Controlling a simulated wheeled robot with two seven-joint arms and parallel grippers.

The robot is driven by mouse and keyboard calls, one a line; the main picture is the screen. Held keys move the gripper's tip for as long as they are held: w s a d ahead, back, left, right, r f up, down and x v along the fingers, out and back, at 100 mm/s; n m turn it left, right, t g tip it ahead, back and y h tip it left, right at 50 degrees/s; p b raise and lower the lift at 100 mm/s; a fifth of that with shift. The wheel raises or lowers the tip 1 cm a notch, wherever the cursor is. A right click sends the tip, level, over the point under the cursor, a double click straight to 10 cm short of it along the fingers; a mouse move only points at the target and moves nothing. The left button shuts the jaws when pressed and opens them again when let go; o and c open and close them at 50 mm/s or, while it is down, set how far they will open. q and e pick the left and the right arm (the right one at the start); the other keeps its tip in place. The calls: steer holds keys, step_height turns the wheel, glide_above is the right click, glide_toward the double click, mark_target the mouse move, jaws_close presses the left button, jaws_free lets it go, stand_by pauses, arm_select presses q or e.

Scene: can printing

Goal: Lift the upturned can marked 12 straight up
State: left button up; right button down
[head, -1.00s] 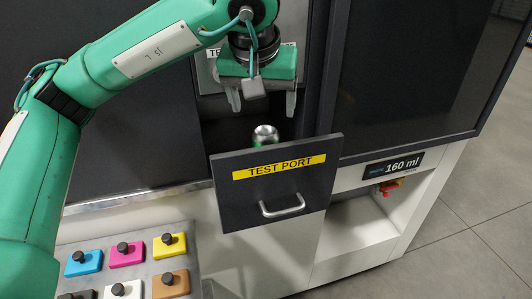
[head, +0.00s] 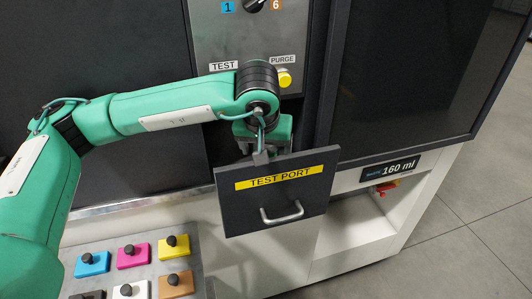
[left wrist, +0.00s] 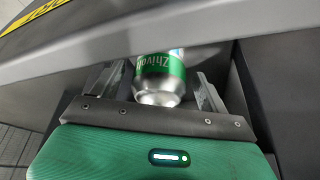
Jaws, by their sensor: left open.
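The can (left wrist: 160,80) is green and silver with white lettering. In the left wrist view its silver end faces my gripper, and no 12 can be read on it. My left gripper (left wrist: 158,72) is open, with one finger on each side of the can. Small gaps seem to show between the fingers and the can. In the head view my left gripper (head: 262,148) points down behind the TEST PORT front (head: 276,190), which hides the fingertips and the can. My right gripper is in no view.
The open TEST PORT drawer front has a handle (head: 282,213) and stands in front of the gripper. The machine panel with a yellow PURGE button (head: 285,78) is behind my arm. A tray of coloured blocks with black knobs (head: 133,255) is at lower left.

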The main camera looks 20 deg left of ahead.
arm_select(q)
steer(key=c, duration=1)
steer(key=shift+c, duration=0.2)
steer(key=shift+r, duration=0.5)
step_height(320, 180, up, 19)
steer(key=b, duration=0.4)
steer(key=shift+b, duration=0.3)
steer(key=shift+f, duration=0.1)
